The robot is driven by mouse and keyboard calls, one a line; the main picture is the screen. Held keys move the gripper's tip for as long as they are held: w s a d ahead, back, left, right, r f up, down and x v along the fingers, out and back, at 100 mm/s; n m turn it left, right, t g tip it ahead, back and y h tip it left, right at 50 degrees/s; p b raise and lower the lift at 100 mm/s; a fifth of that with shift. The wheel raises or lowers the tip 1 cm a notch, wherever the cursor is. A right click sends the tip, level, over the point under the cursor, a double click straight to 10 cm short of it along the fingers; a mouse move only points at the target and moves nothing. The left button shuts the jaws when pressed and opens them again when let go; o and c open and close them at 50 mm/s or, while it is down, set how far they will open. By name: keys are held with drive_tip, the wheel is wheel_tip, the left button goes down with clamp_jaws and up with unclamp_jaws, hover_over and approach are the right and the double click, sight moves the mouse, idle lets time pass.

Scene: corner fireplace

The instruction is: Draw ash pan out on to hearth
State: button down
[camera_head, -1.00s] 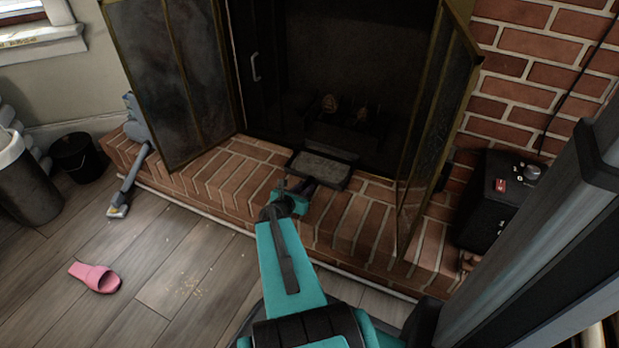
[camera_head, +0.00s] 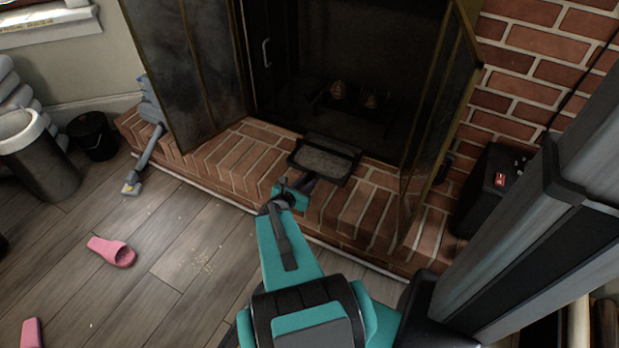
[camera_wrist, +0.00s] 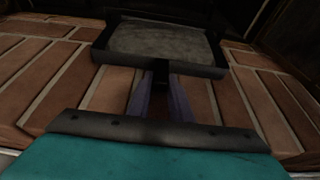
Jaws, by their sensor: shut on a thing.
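The ash pan (camera_head: 322,162) is a dark, shallow tray filled with grey ash. It sits level at the fireplace opening, with its front part over the brick hearth (camera_head: 232,166) and its back edge near the dark firebox. In the wrist view the ash pan (camera_wrist: 160,50) lies straight ahead at the top. My gripper (camera_head: 305,186) reaches it from the front. In the wrist view my gripper's two fingers (camera_wrist: 163,90) are close together at the middle of the pan's front, shut on it. The exact grip point is dark and partly hidden.
Open mesh screen doors stand left (camera_head: 185,75) and right (camera_head: 440,120) of the pan. A black box (camera_head: 488,190) stands on the right of the hearth. A grate (camera_head: 350,103) is inside the firebox. A pink slipper (camera_head: 112,251) lies on the wood floor. Bare brick lies around the pan.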

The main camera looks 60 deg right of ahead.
drive_tip(key=shift+f, duration=0.1)
drive_tip(key=c, duration=1.5)
unclamp_jaws()
drive_tip(key=shift+c, duration=0.2)
drive_tip(key=shift+a+r+p, duration=0.1)
drive_tip(key=shift+r+p, duration=0.1)
drive_tip(key=shift+p, duration=0.15)
drive_tip(key=shift+a+r+p, duration=0.35)
drive_tip(key=shift+a+p, duration=0.15)
drive_tip(key=shift+p, duration=0.3)
drive_tip(key=p+v, duration=0.3)
drive_tip(key=p, duration=0.1)
drive_tip(key=shift+a+r, duration=0.2)
drive_tip(key=shift+a, duration=0.15)
drive_tip(key=p+v, duration=0.7)
drive_tip(key=v, duration=0.1)
drive_tip(key=shift+a, duration=0.3)
